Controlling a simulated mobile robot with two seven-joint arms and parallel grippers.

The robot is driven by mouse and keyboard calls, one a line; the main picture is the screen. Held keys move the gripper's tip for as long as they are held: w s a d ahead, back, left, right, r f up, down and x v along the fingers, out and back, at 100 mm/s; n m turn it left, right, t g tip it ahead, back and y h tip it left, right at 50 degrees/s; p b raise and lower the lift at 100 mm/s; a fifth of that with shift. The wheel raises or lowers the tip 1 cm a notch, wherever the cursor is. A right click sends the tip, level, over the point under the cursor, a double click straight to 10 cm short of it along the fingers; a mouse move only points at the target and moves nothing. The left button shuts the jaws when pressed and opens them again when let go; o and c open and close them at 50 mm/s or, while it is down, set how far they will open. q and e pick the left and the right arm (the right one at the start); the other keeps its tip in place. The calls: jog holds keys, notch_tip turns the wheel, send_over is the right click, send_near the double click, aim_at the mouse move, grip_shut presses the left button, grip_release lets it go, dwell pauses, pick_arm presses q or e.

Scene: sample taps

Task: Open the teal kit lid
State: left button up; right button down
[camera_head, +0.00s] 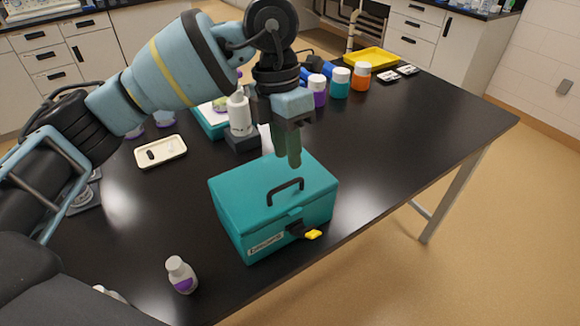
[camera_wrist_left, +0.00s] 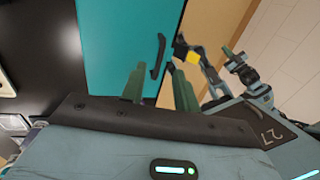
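The teal kit (camera_head: 240,225) is a box near the table's front edge, with its lid (camera_head: 250,190) down. A black handle (camera_head: 286,187) stands on the lid. A black latch (camera_head: 295,229) with a yellow tab (camera_head: 313,235) is on the front. My left gripper (camera_head: 288,152) points down above the lid's back part, apart from the handle. In the left wrist view its green fingers (camera_wrist_left: 160,88) are apart with nothing between them. The lid (camera_wrist_left: 120,40) and handle (camera_wrist_left: 158,55) show beyond them. My right gripper (camera_wrist_left: 233,58) appears at the right there, small and unclear.
A white bottle (camera_head: 181,274) with a purple label stands left of the kit. A pump bottle (camera_head: 239,112) stands behind it. Several capped jars (camera_head: 340,82) and a yellow tray (camera_head: 371,58) are farther back. The table right of the kit is clear.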

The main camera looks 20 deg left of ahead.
pick_arm(q)
send_over(290, 192)
jog(key=shift+f, duration=2.3)
grip_shut()
